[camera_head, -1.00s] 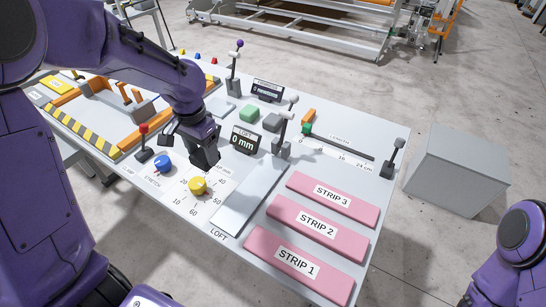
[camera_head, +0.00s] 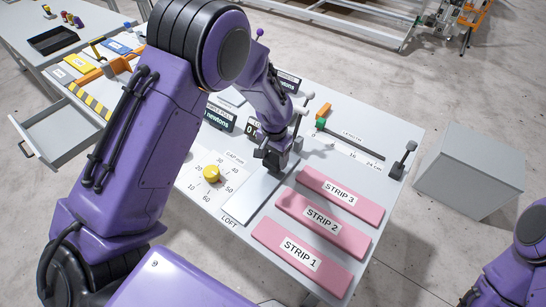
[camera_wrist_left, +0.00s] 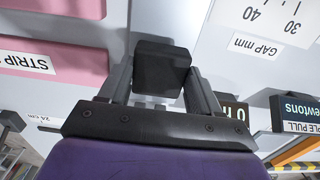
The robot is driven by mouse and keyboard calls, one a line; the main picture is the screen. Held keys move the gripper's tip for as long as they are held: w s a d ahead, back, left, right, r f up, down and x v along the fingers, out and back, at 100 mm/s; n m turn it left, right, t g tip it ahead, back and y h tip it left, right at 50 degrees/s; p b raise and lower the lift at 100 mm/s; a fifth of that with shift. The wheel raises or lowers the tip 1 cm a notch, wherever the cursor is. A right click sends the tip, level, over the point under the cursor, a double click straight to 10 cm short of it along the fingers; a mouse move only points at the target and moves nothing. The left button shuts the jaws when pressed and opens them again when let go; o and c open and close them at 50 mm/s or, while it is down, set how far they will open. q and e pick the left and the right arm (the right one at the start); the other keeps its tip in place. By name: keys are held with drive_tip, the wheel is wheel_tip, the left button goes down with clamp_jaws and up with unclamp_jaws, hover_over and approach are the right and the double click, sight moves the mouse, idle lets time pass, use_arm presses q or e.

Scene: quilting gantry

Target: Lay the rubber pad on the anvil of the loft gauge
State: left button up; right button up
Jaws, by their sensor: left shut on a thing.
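My left gripper (camera_head: 277,157) is shut on a dark, near-black block, which looks like the rubber pad (camera_wrist_left: 162,68). In the left wrist view the pad sits between both fingers. The loft gauge's anvil looks like the long pale plate (camera_head: 250,203) beside the LOFT label. The gripper is over the far end of this plate. I cannot tell whether the pad touches it. The LOFT display (camera_head: 250,128) is mostly hidden by my left arm. My right gripper is out of view.
Pink strips (camera_head: 322,218) lie right of the plate. A yellow knob (camera_head: 211,174) on the GAP dial stands left of it. A length scale (camera_head: 350,147) and a grey-handled lever (camera_head: 403,160) are at the right. A drawer (camera_head: 60,130) is open at the left.

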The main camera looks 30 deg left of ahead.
sight(273, 159)
use_arm(q)
drive_tip(key=shift+s+f+p, duration=0.1)
drive_tip(key=shift+f+p, duration=0.2)
drive_tip(key=shift+f, duration=0.6)
drive_tip(key=shift+w+f, duration=0.2)
drive_tip(key=shift+f, duration=0.05)
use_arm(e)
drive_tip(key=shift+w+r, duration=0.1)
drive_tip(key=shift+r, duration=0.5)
use_arm(q)
drive_tip(key=o, duration=1.1)
drive_tip(key=shift+s, duration=0.15)
drive_tip(key=shift+r, duration=0.2)
wheel_tip(273, 159, up, 12)
drive_tip(key=b, duration=0.3)
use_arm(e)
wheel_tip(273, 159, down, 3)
use_arm(q)
drive_tip(key=shift+a+f, duration=0.1)
